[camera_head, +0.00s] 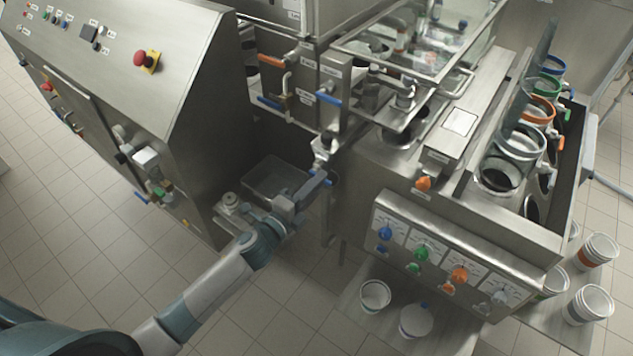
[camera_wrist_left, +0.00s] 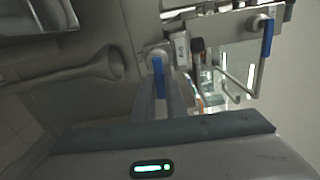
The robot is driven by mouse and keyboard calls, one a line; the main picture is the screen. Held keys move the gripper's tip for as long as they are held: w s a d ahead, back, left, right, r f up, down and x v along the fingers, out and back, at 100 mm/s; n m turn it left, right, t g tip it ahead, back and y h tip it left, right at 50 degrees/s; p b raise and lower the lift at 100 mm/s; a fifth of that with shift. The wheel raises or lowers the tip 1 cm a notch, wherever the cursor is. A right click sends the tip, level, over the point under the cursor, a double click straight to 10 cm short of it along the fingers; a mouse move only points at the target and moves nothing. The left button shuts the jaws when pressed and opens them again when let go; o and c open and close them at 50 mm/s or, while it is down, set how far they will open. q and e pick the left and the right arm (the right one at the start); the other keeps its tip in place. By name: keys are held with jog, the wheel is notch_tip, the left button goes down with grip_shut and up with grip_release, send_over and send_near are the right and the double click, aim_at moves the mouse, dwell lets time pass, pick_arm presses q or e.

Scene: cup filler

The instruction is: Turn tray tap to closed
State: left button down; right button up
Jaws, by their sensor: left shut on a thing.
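A tap with a blue handle (camera_head: 328,180) is at the left side of the steel filling machine. In the left wrist view the blue handle (camera_wrist_left: 158,76) hangs down from its round pivot, between my finger tips. My left gripper (camera_head: 318,184) reaches in from the lower left and is shut on this handle. The fingers also show in the left wrist view (camera_wrist_left: 161,100). They hide part of the handle in the head view. My right gripper is not in view.
A grey tray (camera_head: 268,179) sits low, left of the tap. A second blue handle (camera_wrist_left: 267,38) is to the right in the wrist view. The steel control cabinet (camera_head: 140,70) stands left of my arm.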

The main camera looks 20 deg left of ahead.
pick_arm(q)
jog(key=shift+r+n, duration=0.1)
jog(key=shift+n, duration=0.3)
jog(key=c, duration=1.8)
grip_release()
jog(key=b+v, duration=0.5)
jog(key=v, duration=1.2)
jog(key=shift+s, duration=0.15)
jog(key=shift+a, duration=0.2)
